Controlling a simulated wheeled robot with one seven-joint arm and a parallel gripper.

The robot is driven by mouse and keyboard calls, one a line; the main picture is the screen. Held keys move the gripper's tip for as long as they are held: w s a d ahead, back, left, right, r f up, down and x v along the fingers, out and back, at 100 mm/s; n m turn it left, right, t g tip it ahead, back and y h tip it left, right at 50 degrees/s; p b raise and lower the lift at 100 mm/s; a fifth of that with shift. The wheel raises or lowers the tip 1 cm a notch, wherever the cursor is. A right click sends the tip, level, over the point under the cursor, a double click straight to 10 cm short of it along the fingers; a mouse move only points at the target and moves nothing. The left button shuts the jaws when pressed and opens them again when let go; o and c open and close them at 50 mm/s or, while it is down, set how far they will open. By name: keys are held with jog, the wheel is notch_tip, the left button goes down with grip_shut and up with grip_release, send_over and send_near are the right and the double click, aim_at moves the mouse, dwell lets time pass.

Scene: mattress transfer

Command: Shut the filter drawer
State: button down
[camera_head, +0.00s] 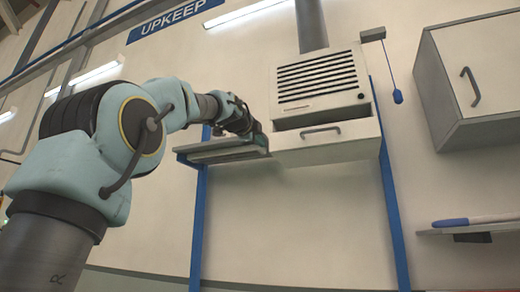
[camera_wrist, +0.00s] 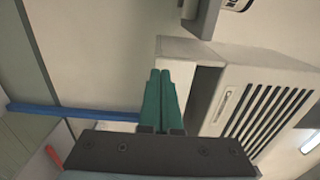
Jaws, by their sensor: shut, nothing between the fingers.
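The filter drawer (camera_head: 326,142) is a pale box front with a bar handle, low on the vented wall unit (camera_head: 318,84). A dark gap shows above the drawer front, so it stands out from the unit. My gripper (camera_head: 262,139) is at the drawer's left side in the head view. In the wrist view my green gripper fingers (camera_wrist: 160,75) are together and empty, their tips overlapping the edge of a pale box beside a dark opening. I cannot tell whether they touch it. The slatted unit (camera_wrist: 265,110) lies to their right there.
A small grey shelf (camera_head: 225,152) sits left of the unit, just under my gripper. Blue posts (camera_head: 393,210) run down the wall. A wall cabinet (camera_head: 475,75) and a lower shelf (camera_head: 480,227) are at the right. The wall below the drawer is clear.

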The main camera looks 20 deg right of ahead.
jog(key=b+v, duration=0.4)
jog(key=v, duration=0.4)
jog(key=shift+s+f, duration=0.15)
jog(key=shift+f, duration=0.1)
